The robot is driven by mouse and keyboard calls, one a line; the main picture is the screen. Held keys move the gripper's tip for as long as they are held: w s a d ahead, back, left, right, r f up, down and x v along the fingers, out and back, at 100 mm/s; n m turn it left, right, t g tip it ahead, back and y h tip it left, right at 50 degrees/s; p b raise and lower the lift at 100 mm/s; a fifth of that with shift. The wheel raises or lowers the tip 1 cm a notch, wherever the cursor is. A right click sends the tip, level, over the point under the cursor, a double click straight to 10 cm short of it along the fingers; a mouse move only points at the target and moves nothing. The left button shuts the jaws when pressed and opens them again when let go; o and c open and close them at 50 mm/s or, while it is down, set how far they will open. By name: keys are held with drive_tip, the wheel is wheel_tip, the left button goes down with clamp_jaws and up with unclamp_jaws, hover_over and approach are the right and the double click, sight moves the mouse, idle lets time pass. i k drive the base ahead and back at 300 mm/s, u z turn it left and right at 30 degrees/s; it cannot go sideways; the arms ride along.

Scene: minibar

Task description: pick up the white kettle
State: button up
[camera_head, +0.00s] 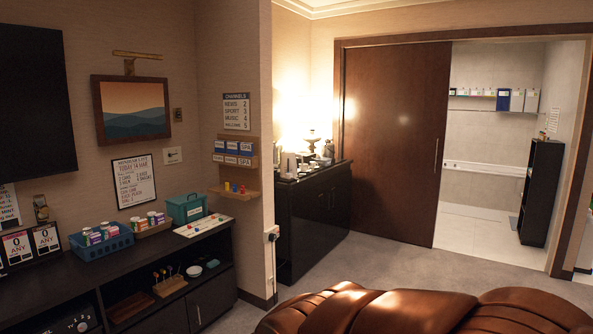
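I cannot make out the white kettle for certain. Several small things stand close together on the dark minibar cabinet (316,222) by the sliding door. Among them are a pale upright thing (289,164) at the left end and a small rounded thing (328,149) at the far end. They are too small and too glared by the lamp light to name. My gripper is not in view.
A brown leather seat (395,312) fills the bottom right foreground. Grey carpet (405,262) lies open between it and the minibar cabinet. A wall corner stands left of that cabinet. A long dark sideboard (130,262) with baskets runs along the left wall.

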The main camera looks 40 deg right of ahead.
sight(288, 164)
drive_tip(key=z, duration=1.25)
